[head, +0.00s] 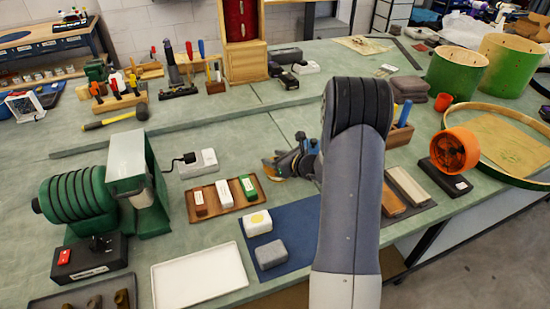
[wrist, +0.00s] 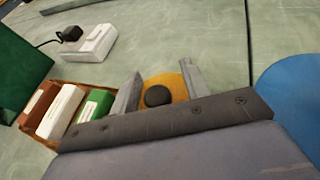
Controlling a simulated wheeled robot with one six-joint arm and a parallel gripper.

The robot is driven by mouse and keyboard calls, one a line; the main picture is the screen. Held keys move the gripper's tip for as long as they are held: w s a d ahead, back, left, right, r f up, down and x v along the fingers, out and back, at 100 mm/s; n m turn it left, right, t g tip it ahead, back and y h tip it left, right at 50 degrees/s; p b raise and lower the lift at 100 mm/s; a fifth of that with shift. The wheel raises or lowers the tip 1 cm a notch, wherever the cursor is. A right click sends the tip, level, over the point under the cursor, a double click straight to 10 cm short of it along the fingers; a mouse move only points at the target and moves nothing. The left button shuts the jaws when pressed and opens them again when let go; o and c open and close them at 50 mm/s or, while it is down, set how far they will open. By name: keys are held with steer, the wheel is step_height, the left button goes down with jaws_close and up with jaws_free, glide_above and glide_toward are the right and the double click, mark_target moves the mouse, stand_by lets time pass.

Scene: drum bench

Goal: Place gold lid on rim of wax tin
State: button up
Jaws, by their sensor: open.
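A gold lid (wrist: 181,88) with a round black knob (wrist: 157,96) shows between the two fingertips of my gripper (wrist: 160,85) in the wrist view. The fingers are open, one on each side of the lid, and I cannot tell whether either touches it. In the head view my gripper (head: 279,163) is low over the green bench, right of the wooden tray, with a bit of the gold lid (head: 269,166) showing at its fingers. I cannot make out the wax tin; whether it is under the lid is hidden.
The wooden tray (head: 211,210) holds brown, white and green boxes, close left of my gripper. A white socket block (head: 199,163) lies behind it. A blue mat (head: 296,217) with two blocks lies in front. A large blue round shape (wrist: 292,98) fills the wrist view's right side.

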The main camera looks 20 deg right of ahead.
steer(key=shift+r+p, duration=0.2)
steer(key=shift+p, duration=0.1)
steer(key=b+v, duration=0.1)
steer(key=v, duration=1.1)
steer(key=shift+o, duration=0.5)
